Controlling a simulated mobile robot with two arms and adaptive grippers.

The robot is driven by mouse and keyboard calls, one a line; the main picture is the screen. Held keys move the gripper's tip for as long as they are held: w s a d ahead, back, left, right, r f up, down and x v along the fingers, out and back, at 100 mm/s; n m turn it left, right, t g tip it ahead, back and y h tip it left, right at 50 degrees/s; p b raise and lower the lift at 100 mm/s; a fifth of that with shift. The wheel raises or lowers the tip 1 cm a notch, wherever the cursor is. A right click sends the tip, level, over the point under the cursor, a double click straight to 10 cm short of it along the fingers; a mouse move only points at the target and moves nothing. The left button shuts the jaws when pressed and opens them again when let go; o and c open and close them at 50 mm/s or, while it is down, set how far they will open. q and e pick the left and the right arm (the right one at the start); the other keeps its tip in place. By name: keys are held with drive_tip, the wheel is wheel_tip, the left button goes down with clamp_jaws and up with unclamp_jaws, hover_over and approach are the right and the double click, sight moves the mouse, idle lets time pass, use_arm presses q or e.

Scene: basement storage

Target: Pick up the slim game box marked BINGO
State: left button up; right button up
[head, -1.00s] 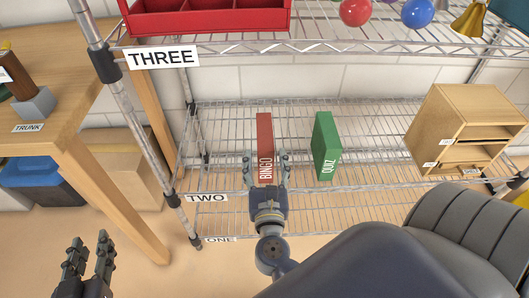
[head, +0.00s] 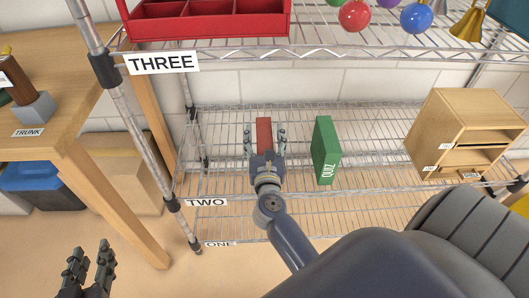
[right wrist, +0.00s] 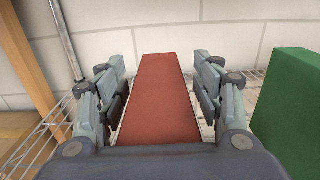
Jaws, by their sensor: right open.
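The slim red game box (head: 264,133) stands on the wire shelf labelled TWO. Its BINGO lettering is now hidden behind my right gripper in the head view. My right gripper (head: 265,135) is open, with one finger on each side of the box. In the right wrist view the red box (right wrist: 160,100) lies between the two open fingers (right wrist: 160,88), with a gap visible on each side. My left gripper (head: 90,262) is at the lower left, away from the shelf, its fingers apart and nothing between them.
A green QUIZ box (head: 325,150) stands just right of the red box. A small wooden cabinet (head: 450,130) is further right on the shelf. Shelf THREE (head: 330,48) is above, holding a red tray (head: 205,22) and baubles. A wooden table (head: 70,130) is at left.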

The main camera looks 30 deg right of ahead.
clamp_jaws()
drive_tip(key=shift+r, duration=0.15)
idle(0.4)
